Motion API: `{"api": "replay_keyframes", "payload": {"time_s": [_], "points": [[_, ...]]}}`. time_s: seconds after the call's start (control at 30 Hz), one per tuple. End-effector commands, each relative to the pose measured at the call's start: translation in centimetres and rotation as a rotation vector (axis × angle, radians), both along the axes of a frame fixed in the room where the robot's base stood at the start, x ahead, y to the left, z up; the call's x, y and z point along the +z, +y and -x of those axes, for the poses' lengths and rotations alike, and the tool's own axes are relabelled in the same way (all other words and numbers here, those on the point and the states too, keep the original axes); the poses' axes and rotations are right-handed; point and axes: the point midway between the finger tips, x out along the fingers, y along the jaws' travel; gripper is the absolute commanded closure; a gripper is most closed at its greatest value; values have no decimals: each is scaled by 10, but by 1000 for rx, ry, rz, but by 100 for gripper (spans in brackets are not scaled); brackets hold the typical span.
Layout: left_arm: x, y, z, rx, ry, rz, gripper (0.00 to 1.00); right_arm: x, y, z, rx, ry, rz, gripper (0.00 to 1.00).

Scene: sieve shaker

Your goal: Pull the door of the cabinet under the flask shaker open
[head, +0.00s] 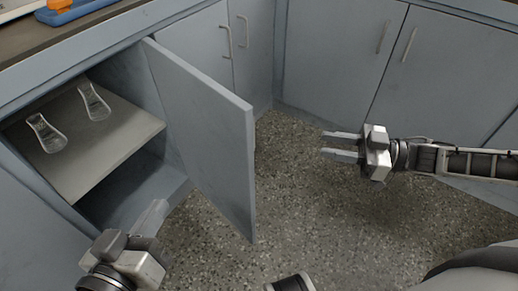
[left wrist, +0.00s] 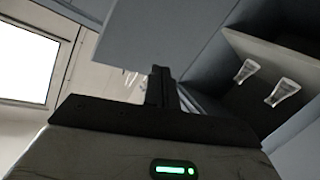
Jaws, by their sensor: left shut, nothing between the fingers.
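The grey-blue cabinet door (head: 205,125) stands wide open in the head view, swung out from the cabinet front. Its top edge runs from the cabinet toward the front. The open cabinet shows a shelf (head: 75,165) with two clear flasks (head: 46,133) (head: 94,101). My left gripper (head: 152,218) is shut and empty, in front of the opening on the door's inner side. The left wrist view shows its fingers (left wrist: 161,87) close to the door (left wrist: 150,40); I cannot tell whether they touch. My right gripper (head: 342,147) is open and empty over the floor, right of the door.
A blue tray (head: 85,12) with an orange item (head: 60,5) sits on the counter at the top left. Closed cabinets with bar handles (head: 384,37) line the back and right. The speckled floor (head: 300,220) between door and right arm is clear.

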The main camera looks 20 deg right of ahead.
Motion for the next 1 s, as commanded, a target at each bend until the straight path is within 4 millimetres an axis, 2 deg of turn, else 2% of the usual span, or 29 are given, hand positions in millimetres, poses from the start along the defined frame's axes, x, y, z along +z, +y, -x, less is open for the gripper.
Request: {"api": "replay_keyframes", "payload": {"time_s": [0.03, 0.17, 0.7, 0.83, 1.0], "points": [[-3, -1, 0, -3, -4, 6, 100, -5, 1, -1, 0, -1, 0, 69], [0, -2, 0, -6, -8, 23, 100, -4, 10, -6, 1, -3, -3, 69], [5, -8, -1, -19, -29, 157, 100, -4, 106, -63, 2, -5, -4, 69], [7, -9, 0, -22, -31, 182, 100, -3, 123, -73, 2, -4, -2, 69], [10, -10, 0, -26, -34, 204, 100, -3, 135, -80, 1, -2, -1, 69]]}}
